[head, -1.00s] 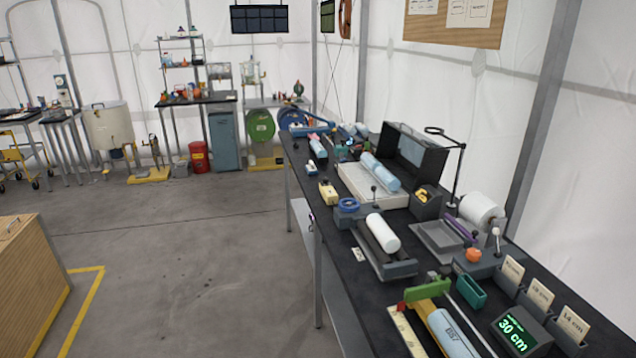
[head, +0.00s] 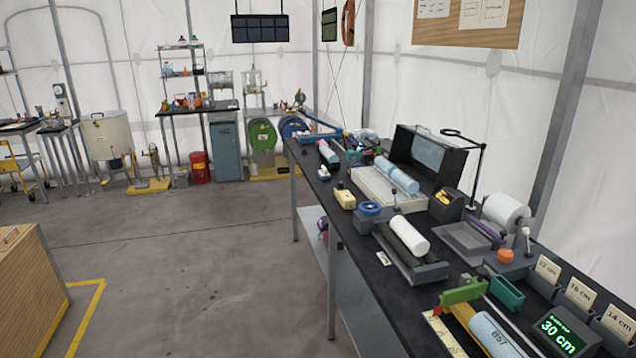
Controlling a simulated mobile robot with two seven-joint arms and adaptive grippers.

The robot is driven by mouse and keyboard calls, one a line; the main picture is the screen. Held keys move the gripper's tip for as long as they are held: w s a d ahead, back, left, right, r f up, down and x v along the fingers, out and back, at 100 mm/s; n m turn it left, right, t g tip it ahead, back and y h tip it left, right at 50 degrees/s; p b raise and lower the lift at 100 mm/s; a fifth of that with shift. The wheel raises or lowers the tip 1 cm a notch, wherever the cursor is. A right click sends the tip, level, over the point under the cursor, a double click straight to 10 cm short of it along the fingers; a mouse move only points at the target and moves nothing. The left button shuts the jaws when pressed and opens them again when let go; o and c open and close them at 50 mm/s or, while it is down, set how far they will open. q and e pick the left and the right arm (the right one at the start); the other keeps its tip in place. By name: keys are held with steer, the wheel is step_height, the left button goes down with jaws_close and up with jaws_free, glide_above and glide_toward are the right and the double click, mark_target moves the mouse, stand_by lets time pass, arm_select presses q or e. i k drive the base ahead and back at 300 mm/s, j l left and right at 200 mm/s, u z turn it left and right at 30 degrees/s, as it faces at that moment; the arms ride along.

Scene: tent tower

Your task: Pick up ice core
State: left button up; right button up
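A pale blue cylinder marked B57 (head: 490,332), which looks like an ice core, lies at the near end of the black bench (head: 360,235), cut off by the bottom edge. It lies beside a yellow ruler strip (head: 443,336) and a green clamp-like part (head: 462,291). Another pale blue cylinder (head: 397,175) lies on a white tray (head: 371,189) farther back. A white cylinder (head: 408,236) rests on a dark roller stand (head: 400,255). Neither of my grippers is in view.
A display reading 30 cm (head: 560,336) and cards marked in cm (head: 579,294) stand at the near right. An open black case (head: 428,165) and a lamp stand (head: 475,170) are behind the tray. The floor (head: 190,280) left of the bench is clear up to a wooden crate (head: 30,280).

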mark_target(331, 156)
steer(key=i+j+z, duration=0.15)
steer(key=i+j, duration=0.2)
steer(key=i+j+z, duration=0.15)
steer(key=i+j, duration=0.15)
steer(key=j, duration=0.15)
steer(key=i+j+z, duration=0.15)
steer(key=i+j, duration=0.15)
steer(key=i+j+z, duration=0.2)
steer(key=j, duration=0.4)
steer(key=i+j+z, duration=0.15)
steer(key=i+j, duration=0.2)
steer(key=i+j+z, duration=0.15)
steer(key=i+j, duration=0.15)
steer(key=i+j+z, duration=0.15)
steer(key=i+j, duration=0.15)
steer(key=j, duration=0.25)
steer(key=i+j+z, duration=0.15)
steer(key=j, duration=0.3)
steer(key=i+j+z, duration=0.15)
steer(key=i+j, duration=0.2)
steer(key=j, duration=0.15)
steer(key=i+j+z, duration=0.15)
steer(key=j, duration=0.4)
steer(key=i+j+z, duration=0.15)
steer(key=j, duration=0.4)
steer(key=i+j+z, duration=0.15)
steer(key=j, duration=0.4)
steer(key=i, duration=0.1)
